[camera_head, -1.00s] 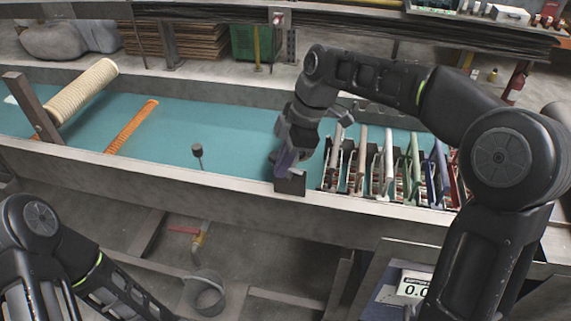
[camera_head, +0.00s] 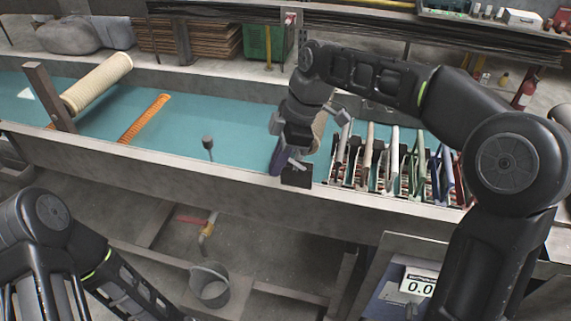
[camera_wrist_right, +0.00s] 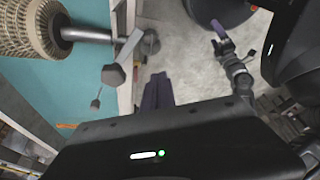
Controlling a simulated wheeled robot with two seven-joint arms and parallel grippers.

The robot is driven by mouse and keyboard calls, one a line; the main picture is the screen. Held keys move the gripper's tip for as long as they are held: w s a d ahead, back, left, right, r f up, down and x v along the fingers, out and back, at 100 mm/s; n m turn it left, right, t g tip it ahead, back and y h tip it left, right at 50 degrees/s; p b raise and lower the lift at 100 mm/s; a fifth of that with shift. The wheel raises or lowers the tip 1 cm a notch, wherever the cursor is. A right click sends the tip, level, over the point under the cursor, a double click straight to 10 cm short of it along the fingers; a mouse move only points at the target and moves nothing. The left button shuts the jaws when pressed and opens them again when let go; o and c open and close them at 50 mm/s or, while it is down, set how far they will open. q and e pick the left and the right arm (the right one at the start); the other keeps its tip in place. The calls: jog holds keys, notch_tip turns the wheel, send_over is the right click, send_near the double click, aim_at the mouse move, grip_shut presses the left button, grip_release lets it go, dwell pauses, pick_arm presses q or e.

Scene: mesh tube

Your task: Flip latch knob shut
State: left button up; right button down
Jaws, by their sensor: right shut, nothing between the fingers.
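In the right wrist view a dark faceted knob (camera_wrist_right: 113,76) sits at the end of a grey lever (camera_wrist_right: 130,46), beside a grey spindle (camera_wrist_right: 88,36) that carries a pale mesh roll (camera_wrist_right: 20,27). My right gripper (camera_wrist_right: 158,80) is shut and empty, to the right of this knob and apart from it. In the head view the right gripper (camera_head: 276,160) is over the bench's front edge, its wrist partly covering a tan roll (camera_head: 319,125). A second dark knob (camera_head: 207,142) stands on a thin stem further left. My left gripper (camera_wrist_right: 220,30) seems to show small in the wrist view; its opening is unclear.
The teal bench (camera_head: 190,120) is clear between the stemmed knob and an orange mesh strip (camera_head: 144,117). A cream mesh roll (camera_head: 97,82) leans by a brown post (camera_head: 48,95). Several coloured upright bars (camera_head: 394,160) crowd the right. A bucket (camera_head: 210,287) is on the floor.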

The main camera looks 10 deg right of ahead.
pick_arm(q)
notch_tip(320, 180, up, 2)
jog(key=p, duration=0.2)
jog(key=shift+w+r+p, duration=0.1)
jog(key=shift+p, duration=0.25)
pick_arm(e)
notch_tip(320, 180, up, 8)
jog(key=w+d, duration=0.2)
jog(key=shift+w+d+r, duration=0.15)
jog(key=shift+w+d, duration=0.05)
jog(key=shift+w, duration=0.15)
jog(key=shift+s, duration=0.1)
